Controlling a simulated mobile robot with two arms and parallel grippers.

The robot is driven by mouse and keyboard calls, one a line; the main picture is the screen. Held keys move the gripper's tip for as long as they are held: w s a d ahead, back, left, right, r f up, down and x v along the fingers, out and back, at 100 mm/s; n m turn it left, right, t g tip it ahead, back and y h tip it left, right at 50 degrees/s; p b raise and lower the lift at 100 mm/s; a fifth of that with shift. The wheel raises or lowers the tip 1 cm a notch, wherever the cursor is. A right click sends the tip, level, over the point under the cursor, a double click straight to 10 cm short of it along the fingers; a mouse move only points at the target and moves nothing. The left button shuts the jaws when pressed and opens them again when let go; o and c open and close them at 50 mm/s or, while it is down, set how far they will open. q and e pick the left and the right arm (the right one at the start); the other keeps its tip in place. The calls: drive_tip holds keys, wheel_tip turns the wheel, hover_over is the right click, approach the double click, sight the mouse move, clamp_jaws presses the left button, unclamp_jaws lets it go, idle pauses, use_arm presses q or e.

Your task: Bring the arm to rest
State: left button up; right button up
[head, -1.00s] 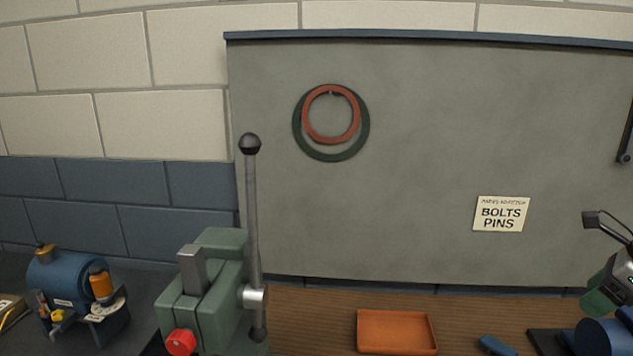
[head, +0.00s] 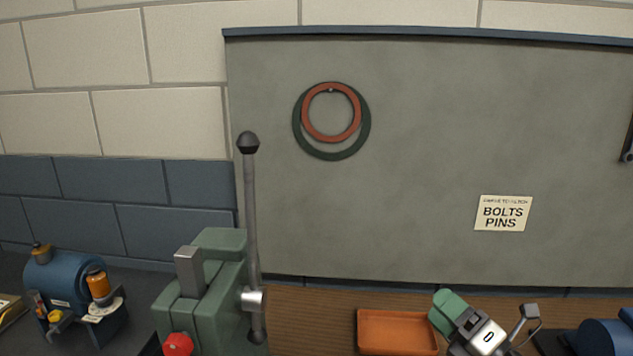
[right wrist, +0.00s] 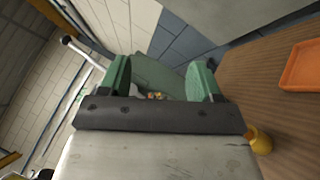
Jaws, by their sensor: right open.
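My right gripper (head: 447,304) is low at the bottom right of the head view, with its green fingers at the right edge of the orange tray (head: 385,333). I cannot tell its height above the bench. In the right wrist view the two green fingers of the gripper (right wrist: 160,78) stand wide apart, with nothing held between them. My left gripper is in neither view.
A green press (head: 215,280) with a tall ball-ended lever (head: 251,200) stands left of the tray. A blue machine (head: 70,285) sits at far left, and a blue cylinder (head: 605,337) at right. Rings (head: 331,140) hang on the grey back panel (head: 430,110).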

drive_tip(key=s+d+f+m+g+h, duration=0.2)
drive_tip(key=s+f+m+h, duration=0.4)
drive_tip(key=m, duration=0.5)
drive_tip(key=s+d+f+m+g+h, duration=0.1)
drive_tip(key=s+f+m+h, duration=0.3)
drive_tip(key=f+m+h, duration=0.6)
drive_tip(key=s+a+f+m+g+y, duration=0.2)
drive_tip(key=s+f+m+g, duration=0.25)
drive_tip(key=s, duration=0.55)
drive_tip(key=s+a+f+m+g+y, duration=0.25)
drive_tip(key=s+g, duration=0.35)
drive_tip(key=s, duration=0.3)
wheel_tip(320, 180, down, 35)
drive_tip(key=s+g+b, duration=0.1)
drive_tip(key=b, duration=0.7)
drive_tip(key=s+d+f+b, duration=0.1)
drive_tip(key=s+f+b, duration=0.1)
drive_tip(key=s+f, duration=0.6)
drive_tip(key=s+d+f+g+b, duration=0.1)
drive_tip(key=s+d+f+b, duration=0.1)
drive_tip(key=s+f, duration=0.6)
wheel_tip(320, 180, down, 4)
drive_tip(key=shift+d+f+h+b, duration=0.15)
drive_tip(key=shift+d+h+b, duration=0.1)
drive_tip(key=shift+h+b, duration=0.3)
